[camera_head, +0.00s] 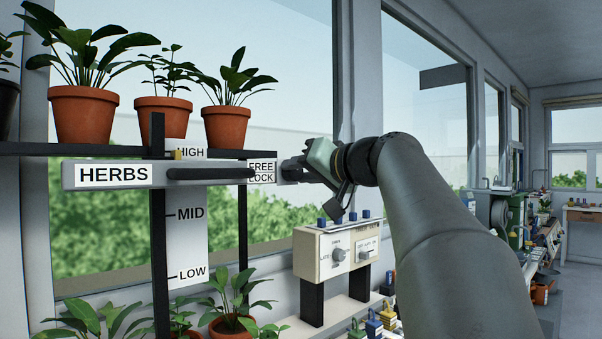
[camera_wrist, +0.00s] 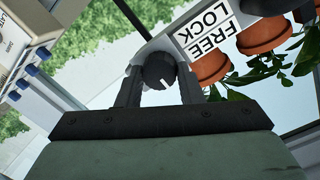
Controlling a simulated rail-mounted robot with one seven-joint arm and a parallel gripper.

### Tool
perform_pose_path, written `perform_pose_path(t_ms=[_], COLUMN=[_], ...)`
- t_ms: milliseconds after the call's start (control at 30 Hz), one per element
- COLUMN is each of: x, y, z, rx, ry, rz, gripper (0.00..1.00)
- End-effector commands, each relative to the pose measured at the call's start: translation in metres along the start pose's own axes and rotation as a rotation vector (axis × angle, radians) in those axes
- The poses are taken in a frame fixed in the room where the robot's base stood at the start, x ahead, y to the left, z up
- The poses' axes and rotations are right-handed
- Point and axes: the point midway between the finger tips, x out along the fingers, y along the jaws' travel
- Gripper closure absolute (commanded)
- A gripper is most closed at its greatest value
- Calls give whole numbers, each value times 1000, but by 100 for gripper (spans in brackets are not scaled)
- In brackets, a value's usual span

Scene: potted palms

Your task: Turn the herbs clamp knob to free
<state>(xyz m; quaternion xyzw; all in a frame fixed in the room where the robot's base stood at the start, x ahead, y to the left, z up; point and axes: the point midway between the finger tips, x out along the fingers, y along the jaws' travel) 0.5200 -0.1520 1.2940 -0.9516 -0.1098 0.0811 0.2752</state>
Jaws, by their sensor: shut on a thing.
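The herbs clamp is a grey bar (camera_head: 217,175) with a "HERBS" label, lying across the upright "HIGH / MID / LOW" scale at the "HIGH" end. A "FREE / LOCK" label (camera_head: 261,172) is near its right end, and it also shows in the wrist view (camera_wrist: 210,38). The dark round clamp knob (camera_wrist: 158,72) has a small pale mark at its lower right in the wrist view; I cannot tell which word it points to. My gripper (camera_head: 293,169) is at the bar's right end, shut on the knob with one finger on each side. It largely hides the knob in the head view.
Potted plants in terracotta pots (camera_head: 84,115) stand on the dark shelf (camera_head: 30,149) just above the bar. A beige control box (camera_head: 320,262) with dials and blue tops stands below my gripper. Windows lie behind; more plants are below.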

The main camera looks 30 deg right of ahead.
Motion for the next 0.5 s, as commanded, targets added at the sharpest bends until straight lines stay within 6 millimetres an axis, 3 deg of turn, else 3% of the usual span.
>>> perform_pose_path(t_ms=[133, 167, 233, 500], x=[0, 0, 0, 0], y=[0, 0, 0, 0], z=[0, 0, 0, 0], rx=[-1, -1, -1, 0], ry=[0, 0, 0, 0], rz=[1, 1, 1, 0], gripper=[90, 64, 45, 45])
